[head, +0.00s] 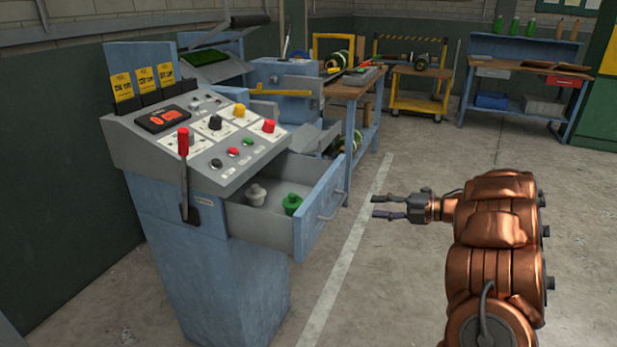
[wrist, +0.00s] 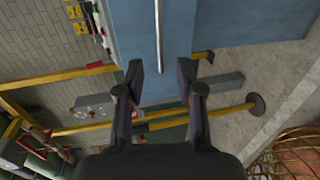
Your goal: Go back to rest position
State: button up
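My gripper (head: 388,207) is at the end of my copper-coloured arm, right of the control console, over the open floor. Its two dark fingers are apart with nothing between them. In the wrist view the gripper (wrist: 160,80) also shows open, its fingers pointing towards a blue surface with a long pale bar. In the head view the gripper is clear of the console's open drawer (head: 315,220) and does not touch it.
The blue-grey console (head: 215,285) has a red-handled lever (head: 184,145) and several knobs. A grey knob (head: 256,194) and a green knob (head: 292,203) sit in the drawer. A wooden-topped bench (head: 350,88) and a yellow cart (head: 418,105) stand behind. The floor between is clear.

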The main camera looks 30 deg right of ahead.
jog(key=w+d+r+m+t+h, duration=0.1)
jog(key=w+d+r+m+h, duration=0.1)
jog(key=w+r+m+h, duration=0.45)
jog(key=w+d+r+m+h, duration=0.3)
jog(key=w+r+m+h, duration=0.25)
jog(key=r+h, duration=0.2)
jog(key=s+a+f+m+g+y, duration=0.2)
jog(key=s+a+f+m+g, duration=0.25)
jog(key=s+a, duration=0.95)
jog(key=s+a+f+m+g+y, duration=0.1)
jog(key=s+a+f+m+g, duration=0.4)
jog(key=s+a, duration=0.9)
jog(key=s+a+f+m+g+y, duration=0.2)
jog(key=s+a+f+m+g, duration=0.35)
jog(key=s+a, duration=0.85)
notch_tip(320, 180, up, 17)
jog(key=n+p, duration=0.1)
jog(key=p, duration=1.5)
jog(key=shift+a+f+n+p, duration=0.2)
jog(key=shift+a+n+p, duration=0.1)
jog(key=shift+a+n, duration=0.1)
